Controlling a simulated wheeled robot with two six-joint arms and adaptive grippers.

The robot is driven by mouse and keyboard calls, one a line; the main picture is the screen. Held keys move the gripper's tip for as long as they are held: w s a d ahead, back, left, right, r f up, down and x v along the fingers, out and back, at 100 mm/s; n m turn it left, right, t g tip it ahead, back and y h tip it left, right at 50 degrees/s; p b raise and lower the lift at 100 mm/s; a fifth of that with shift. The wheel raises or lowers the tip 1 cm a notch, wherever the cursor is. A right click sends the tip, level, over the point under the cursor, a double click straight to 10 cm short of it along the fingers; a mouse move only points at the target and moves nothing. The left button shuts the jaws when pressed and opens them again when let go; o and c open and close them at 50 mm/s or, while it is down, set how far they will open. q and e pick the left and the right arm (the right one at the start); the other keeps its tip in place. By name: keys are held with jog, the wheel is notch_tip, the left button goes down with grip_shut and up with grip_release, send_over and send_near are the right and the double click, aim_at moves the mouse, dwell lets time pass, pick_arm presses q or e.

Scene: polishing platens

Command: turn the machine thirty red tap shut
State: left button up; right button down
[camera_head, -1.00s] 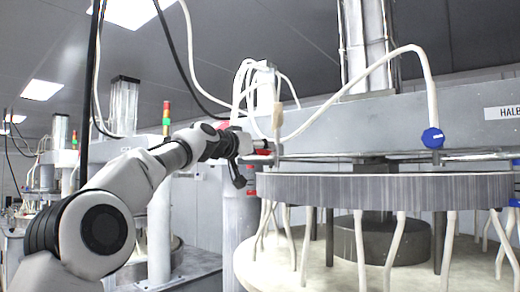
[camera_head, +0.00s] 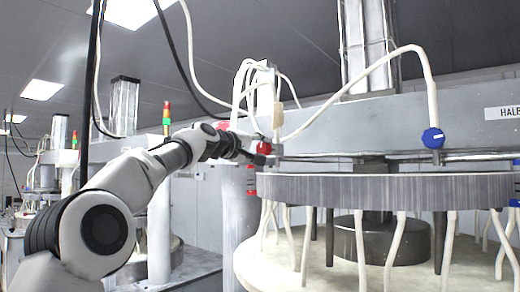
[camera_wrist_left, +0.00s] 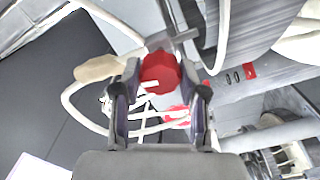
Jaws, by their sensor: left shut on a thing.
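The red tap (camera_head: 264,148) is a small red knob at the end of the machine's grey beam, near the white hoses. In the left wrist view the red tap (camera_wrist_left: 160,73) sits between my two fingers. My left gripper (camera_head: 262,153) reaches it from the left and is shut on it. The left wrist view shows the gripper (camera_wrist_left: 161,92) with a finger on each side of the knob. The fingers partly hide the tap, and its valve body is hard to make out. My right gripper is in neither view.
A blue tap (camera_head: 433,138) hangs from a white hose at the right. The round grey platen (camera_head: 390,188) stands right of my gripper. White hoses (camera_head: 250,90) and a beige piece (camera_head: 278,116) are close above the gripper. Another red part (camera_head: 222,126) shows behind my wrist.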

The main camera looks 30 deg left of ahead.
pick_arm(q)
jog(key=shift+r+n, duration=0.15)
jog(key=shift+n, duration=0.95)
jog(key=o, duration=1.1)
jog(key=shift+o, duration=0.2)
jog(key=shift+w, duration=0.2)
